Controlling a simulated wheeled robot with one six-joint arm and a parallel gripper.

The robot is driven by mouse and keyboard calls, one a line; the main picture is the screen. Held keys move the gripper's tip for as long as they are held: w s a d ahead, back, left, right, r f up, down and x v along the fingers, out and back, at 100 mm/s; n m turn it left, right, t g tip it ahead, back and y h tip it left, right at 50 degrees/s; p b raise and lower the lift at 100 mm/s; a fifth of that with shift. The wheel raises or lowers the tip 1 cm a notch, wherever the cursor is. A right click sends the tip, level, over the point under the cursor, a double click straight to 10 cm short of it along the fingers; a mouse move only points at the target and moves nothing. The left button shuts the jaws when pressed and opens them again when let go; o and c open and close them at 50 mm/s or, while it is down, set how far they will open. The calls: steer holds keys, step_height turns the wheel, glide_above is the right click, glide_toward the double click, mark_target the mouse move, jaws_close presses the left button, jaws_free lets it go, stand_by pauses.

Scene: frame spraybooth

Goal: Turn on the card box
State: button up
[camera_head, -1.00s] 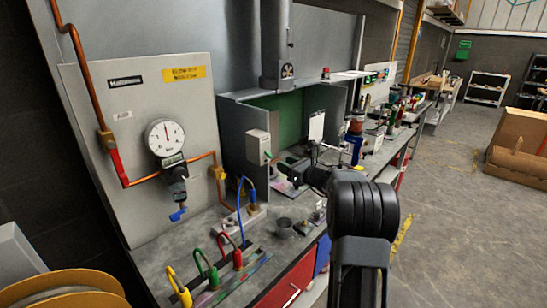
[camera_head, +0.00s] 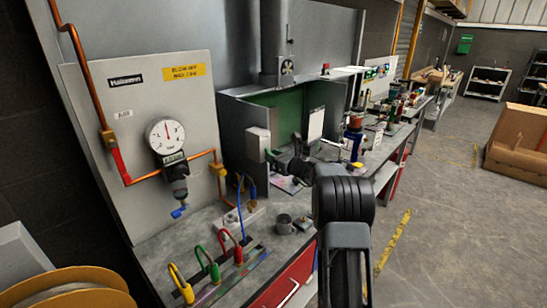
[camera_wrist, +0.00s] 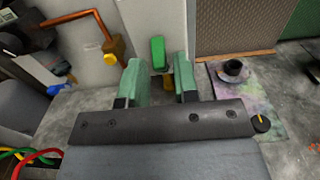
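A pale grey box (camera_head: 257,144) is fixed to the left side wall of the booth in the head view; I take it to be the card box. In the wrist view a green switch-like part (camera_wrist: 158,48) shows on a pale surface, just beyond my fingers. My gripper (camera_wrist: 160,79) is open, with its two green fingers apart and nothing seen between them but a small yellowish bit behind. The green part lies ahead of the gap. In the head view my gripper (camera_head: 272,157) is close by the box's right side; whether it touches cannot be told.
A copper pipe with a yellow fitting (camera_head: 217,170) and a gauge (camera_head: 165,136) are on the panel at left. Coloured hoses (camera_head: 207,264) and a metal cup (camera_head: 284,223) stand on the bench below. A dark cup (camera_wrist: 233,69) sits on a stained mat at right.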

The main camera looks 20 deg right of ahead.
jaws_close()
steer(key=shift+r, duration=0.1)
step_height(320, 180, up, 2)
steer(key=g+p, duration=0.1)
steer(key=p, duration=0.3)
steer(key=g+h+p, duration=0.1)
steer(key=g+p, duration=0.1)
steer(key=p, duration=0.2)
steer(key=shift+s+r+h, duration=0.1)
steer(key=shift+r+h, duration=0.05)
steer(key=shift+h, duration=0.15)
steer(key=shift+w+a+r+g+h+p, duration=0.15)
steer(key=shift+r+g+h+p, duration=0.3)
steer(key=shift+g, duration=0.75)
steer(key=shift+w+d+r+g+h+p, duration=0.1)
steer(key=shift+g+h+p, duration=0.35)
steer(key=shift+g, duration=0.75)
steer(key=shift+w+a+r+g+h+p, duration=0.1)
steer(key=shift+w+r+g+h+p, duration=0.15)
steer(key=shift+g+h, duration=0.7)
steer(key=shift+s+g+y, duration=0.1)
steer(key=shift+g+y, duration=0.15)
steer(key=shift+g, duration=0.1)
